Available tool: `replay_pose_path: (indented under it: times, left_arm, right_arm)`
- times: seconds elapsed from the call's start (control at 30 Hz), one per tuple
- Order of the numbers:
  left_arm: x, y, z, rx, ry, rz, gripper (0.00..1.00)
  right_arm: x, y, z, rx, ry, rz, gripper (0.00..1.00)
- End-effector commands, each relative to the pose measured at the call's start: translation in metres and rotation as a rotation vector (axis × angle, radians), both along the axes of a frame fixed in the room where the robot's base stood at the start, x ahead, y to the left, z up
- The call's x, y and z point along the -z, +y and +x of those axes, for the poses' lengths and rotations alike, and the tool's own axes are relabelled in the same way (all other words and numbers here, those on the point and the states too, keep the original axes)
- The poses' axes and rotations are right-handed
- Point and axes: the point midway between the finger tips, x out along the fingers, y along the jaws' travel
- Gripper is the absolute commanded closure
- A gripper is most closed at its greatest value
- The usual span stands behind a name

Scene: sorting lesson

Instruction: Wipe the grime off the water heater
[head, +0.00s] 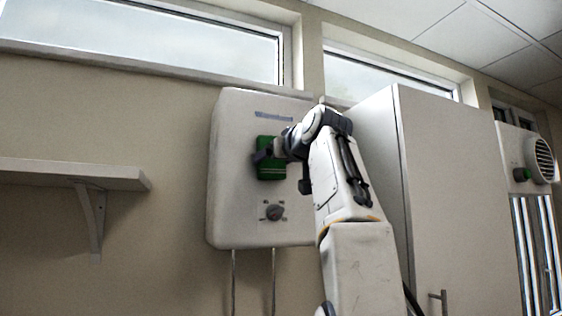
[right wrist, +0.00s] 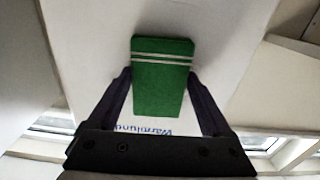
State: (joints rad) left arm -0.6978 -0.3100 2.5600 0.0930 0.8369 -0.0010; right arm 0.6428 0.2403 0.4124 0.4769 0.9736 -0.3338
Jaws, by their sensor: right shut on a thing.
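The water heater (head: 232,200) is a white box on the wall, with a blue label at the top and a dark knob low on its front. My right gripper (head: 272,152) is shut on a green block with pale stripes, like a sponge or pad (head: 270,172). The pad is at the heater's front, between label and knob; I cannot tell for sure whether it touches. In the right wrist view the pad (right wrist: 160,85) sits between both fingers, before the white front (right wrist: 90,40). I make out no clear grime; my arm and the pad hide part of the front. My left gripper is not in view.
A tall white cabinet (head: 455,190) stands close to the right of the heater, behind my right arm. A wall shelf (head: 70,175) is at the left. Two pipes (head: 253,285) run down below the heater. Windows (head: 150,45) lie above. The wall between shelf and heater is clear.

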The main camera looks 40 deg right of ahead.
Motion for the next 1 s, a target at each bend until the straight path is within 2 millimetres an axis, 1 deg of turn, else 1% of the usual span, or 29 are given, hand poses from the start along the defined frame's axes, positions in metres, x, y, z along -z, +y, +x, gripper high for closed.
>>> replay_pose_path:
  times: [0.03, 0.1, 0.2, 0.43, 0.73, 1.0]
  left_arm:
    - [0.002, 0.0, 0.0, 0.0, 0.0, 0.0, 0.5]
    - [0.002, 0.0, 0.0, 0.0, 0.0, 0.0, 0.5]
    - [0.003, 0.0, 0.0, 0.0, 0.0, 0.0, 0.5]
    - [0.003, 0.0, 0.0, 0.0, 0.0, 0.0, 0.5]
    - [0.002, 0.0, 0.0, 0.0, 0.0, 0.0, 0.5]
    - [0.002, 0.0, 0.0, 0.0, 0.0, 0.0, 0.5]
  right_arm:
    - [0.001, 0.006, 0.001, -0.004, 0.0, -0.001, 0.61]
    - [0.001, 0.012, 0.003, -0.004, 0.001, -0.001, 0.61]
    - [0.001, 0.018, 0.004, -0.003, 0.001, -0.001, 0.61]
    - [0.0, 0.025, 0.005, -0.002, 0.0, -0.001, 0.61]
    - [0.0, 0.049, 0.014, -0.004, -0.001, -0.001, 0.61]
    - [0.001, 0.058, 0.017, -0.002, 0.002, 0.001, 0.61]
